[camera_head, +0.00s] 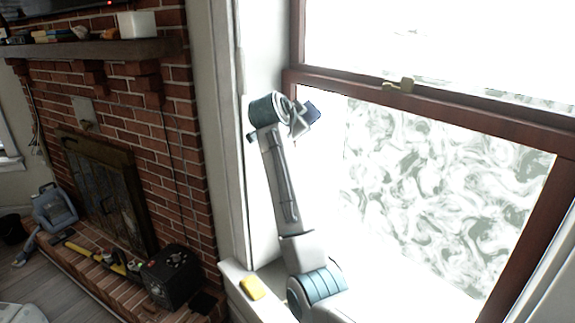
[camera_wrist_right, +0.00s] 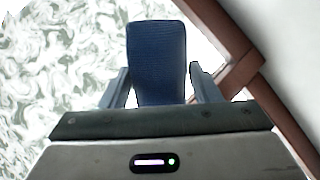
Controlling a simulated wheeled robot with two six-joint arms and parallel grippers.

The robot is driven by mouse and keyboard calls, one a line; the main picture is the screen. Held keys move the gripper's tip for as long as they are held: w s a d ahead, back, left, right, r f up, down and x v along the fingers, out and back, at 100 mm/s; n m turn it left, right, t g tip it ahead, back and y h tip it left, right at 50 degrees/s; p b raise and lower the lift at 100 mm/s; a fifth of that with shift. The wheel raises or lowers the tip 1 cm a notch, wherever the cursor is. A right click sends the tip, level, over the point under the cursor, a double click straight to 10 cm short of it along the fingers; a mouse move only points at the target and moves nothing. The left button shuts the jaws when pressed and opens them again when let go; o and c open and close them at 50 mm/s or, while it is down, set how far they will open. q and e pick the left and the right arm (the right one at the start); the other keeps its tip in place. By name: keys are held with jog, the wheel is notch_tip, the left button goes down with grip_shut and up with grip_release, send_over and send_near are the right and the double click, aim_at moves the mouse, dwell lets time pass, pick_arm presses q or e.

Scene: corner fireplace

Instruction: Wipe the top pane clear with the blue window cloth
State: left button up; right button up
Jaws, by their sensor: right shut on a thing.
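My right gripper (camera_head: 303,118) is shut on the blue window cloth (camera_head: 313,112), held up by the upper left corner of the lower pane (camera_head: 430,190). In the right wrist view the cloth (camera_wrist_right: 157,62) stands between the two fingers. I cannot tell whether it touches the glass. The lower pane has white swirling smears over its middle and right; its left strip is plain bright white. The top pane (camera_head: 440,45) is mostly bright white, with faint grey marks and no clear swirls. My left gripper is not in view.
A dark red-brown wooden rail (camera_head: 470,118) with a brass latch (camera_head: 398,86) divides the panes. A yellow sponge-like block (camera_head: 252,287) lies on the sill. A brick fireplace (camera_head: 130,130) with a mantel (camera_head: 90,52) stands left; a black box (camera_head: 172,275) sits on its hearth.

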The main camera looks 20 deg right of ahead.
jog(key=s+d+r+m+g+h+b, duration=0.1)
jog(key=s+d+r+m+g+h, duration=0.2)
jog(key=r, duration=0.8)
jog(key=m+g+h+b, duration=0.2)
jog(key=m+h, duration=0.1)
jog(key=h, duration=0.2)
send_near(376, 36)
jog(key=shift+p+x, duration=0.75)
jog(key=shift+x, duration=1.4)
jog(key=shift+x, duration=0.9)
